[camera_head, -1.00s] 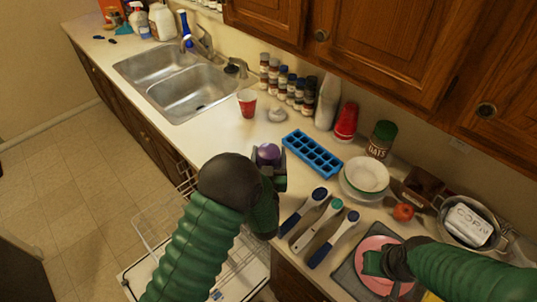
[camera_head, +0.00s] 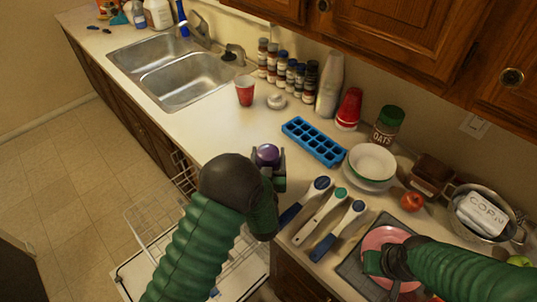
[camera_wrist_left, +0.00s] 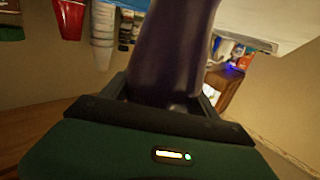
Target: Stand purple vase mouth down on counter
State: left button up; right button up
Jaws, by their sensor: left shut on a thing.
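The purple vase (camera_head: 267,154) shows in the head view as a rounded purple end poking up at my left gripper (camera_head: 277,166). My left gripper is shut on it near the counter's front edge. In the left wrist view the dark purple vase (camera_wrist_left: 172,50) fills the middle, held between the fingers. Its lower part and mouth are hidden in the head view, so I cannot tell if it touches the counter (camera_head: 213,128). My right gripper (camera_head: 378,264) is at the pink plate (camera_head: 385,238) at the lower right; its fingers are too unclear to judge.
A blue ice tray (camera_head: 314,142) lies behind the left gripper. Several brushes (camera_head: 325,213) lie to its right. A red cup (camera_head: 245,91) stands near the sink (camera_head: 185,80). Bare counter lies between cup and gripper. The open dishwasher rack (camera_head: 165,225) is below the left arm.

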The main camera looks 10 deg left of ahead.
pick_arm(q)
jog(key=shift+r, duration=0.1)
pick_arm(e)
jog(key=shift+s, duration=0.1)
pick_arm(q)
jog(key=shift+f, duration=0.2)
pick_arm(e)
jog(key=shift+f, duration=0.1)
pick_arm(q)
jog(key=shift+f+b, duration=0.3)
jog(key=shift+b, duration=0.1)
pick_arm(e)
jog(key=shift+f, duration=0.3)
pick_arm(q)
jog(key=o, duration=1.9)
